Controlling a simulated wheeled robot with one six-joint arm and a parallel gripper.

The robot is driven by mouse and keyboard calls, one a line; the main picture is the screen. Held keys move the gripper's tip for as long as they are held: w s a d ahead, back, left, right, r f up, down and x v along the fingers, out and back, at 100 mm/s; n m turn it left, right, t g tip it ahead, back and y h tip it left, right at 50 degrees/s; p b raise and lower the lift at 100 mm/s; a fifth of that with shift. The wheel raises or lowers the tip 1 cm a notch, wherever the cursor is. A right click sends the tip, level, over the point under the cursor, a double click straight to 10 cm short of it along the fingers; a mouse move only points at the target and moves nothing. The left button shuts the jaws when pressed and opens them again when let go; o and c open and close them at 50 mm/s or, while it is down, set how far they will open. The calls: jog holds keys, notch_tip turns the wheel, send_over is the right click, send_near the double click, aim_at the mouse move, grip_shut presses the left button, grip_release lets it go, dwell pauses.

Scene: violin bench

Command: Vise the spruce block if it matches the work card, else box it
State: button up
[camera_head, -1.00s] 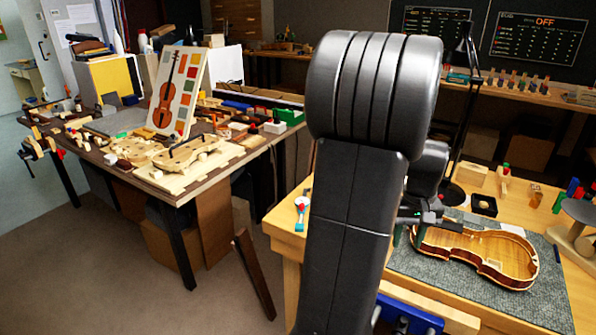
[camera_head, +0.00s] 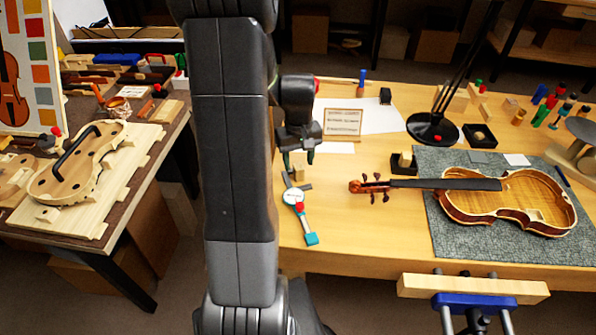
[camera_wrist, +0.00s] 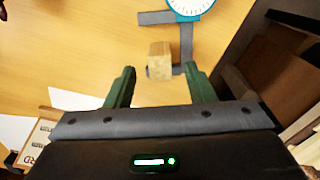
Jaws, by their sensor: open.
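The small pale wooden block (camera_wrist: 160,58) lies on the bench in the wrist view, beside the grey arms of a dial gauge. In the head view it (camera_head: 300,166) is small and partly hidden under my gripper (camera_head: 298,152). My gripper (camera_wrist: 160,75) is open and empty, its two green fingers either side of the line to the block, which lies just beyond the tips. The work card (camera_head: 343,123) stands on the bench behind; its print is too small to read. The vise (camera_head: 470,289), with a wooden jaw and blue body, is at the bench's front edge.
The dial gauge (camera_head: 294,198) lies near the bench's left edge. A violin (camera_head: 505,200) rests partly on a grey mat (camera_head: 440,240). A black lamp base (camera_head: 432,128) and an open black box (camera_head: 468,130) stand behind. Bare wood lies between gauge and mat.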

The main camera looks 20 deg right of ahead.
aim_at(299, 166)
notch_tip(299, 166, down, 3)
jog(key=shift+s+f, duration=0.1)
jog(key=shift+f, duration=0.05)
grip_shut()
